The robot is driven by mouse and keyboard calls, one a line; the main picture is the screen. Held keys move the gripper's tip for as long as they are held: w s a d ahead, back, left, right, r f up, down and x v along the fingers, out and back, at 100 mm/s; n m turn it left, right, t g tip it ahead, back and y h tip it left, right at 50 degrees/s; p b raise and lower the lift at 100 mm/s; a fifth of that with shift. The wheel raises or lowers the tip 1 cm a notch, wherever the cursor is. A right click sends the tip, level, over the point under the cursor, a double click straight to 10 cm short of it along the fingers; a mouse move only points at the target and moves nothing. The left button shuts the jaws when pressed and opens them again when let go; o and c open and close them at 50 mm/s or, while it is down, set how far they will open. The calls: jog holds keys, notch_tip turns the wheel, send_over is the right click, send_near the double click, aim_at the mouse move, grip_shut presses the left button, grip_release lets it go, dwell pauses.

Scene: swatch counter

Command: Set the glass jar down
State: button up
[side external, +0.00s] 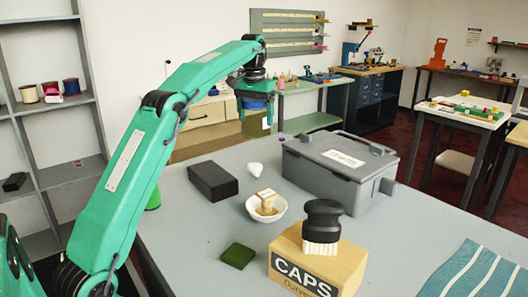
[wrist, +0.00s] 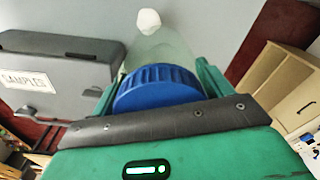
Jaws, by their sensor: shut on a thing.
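My gripper (side external: 257,103) is raised at the far edge of the grey counter (side external: 215,240) and is shut on the glass jar (side external: 258,126). The jar is clear and faintly greenish, with a ribbed blue lid (wrist: 158,86). In the wrist view the glass body (wrist: 160,50) reaches away from the lid, between the fingers. In the side view my gripper covers most of the lid. The jar looks held above the counter, clear of its surface.
A white lump (side external: 255,169) lies near the jar's side of the counter. A black block (side external: 213,181), a grey samples case (side external: 335,178), a white bowl (side external: 281,209), a green pad (side external: 237,256), a brush (side external: 322,222) on a caps box (side external: 330,265) and a striped cloth (side external: 480,275) stand around.

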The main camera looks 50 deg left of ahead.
aim_at(255, 100)
jog(key=shift+r, duration=2.1)
jog(key=shift+d, duration=0.3)
jog(key=w+d+m, duration=0.2)
jog(key=d+m, duration=0.2)
jog(key=d, duration=2.3)
jog(key=s+d+m, duration=0.2)
jog(key=s+d, duration=0.3)
jog(key=d, duration=0.6)
jog(key=s+d+m, duration=0.1)
jog(key=s+d, duration=0.4)
jog(key=d, duration=0.6)
jog(key=shift+h, duration=0.3)
jog(key=shift+w+f, duration=0.15)
jog(key=shift+f, duration=1.1)
jog(key=shift+w+f, duration=0.15)
jog(key=shift+f, duration=1.05)
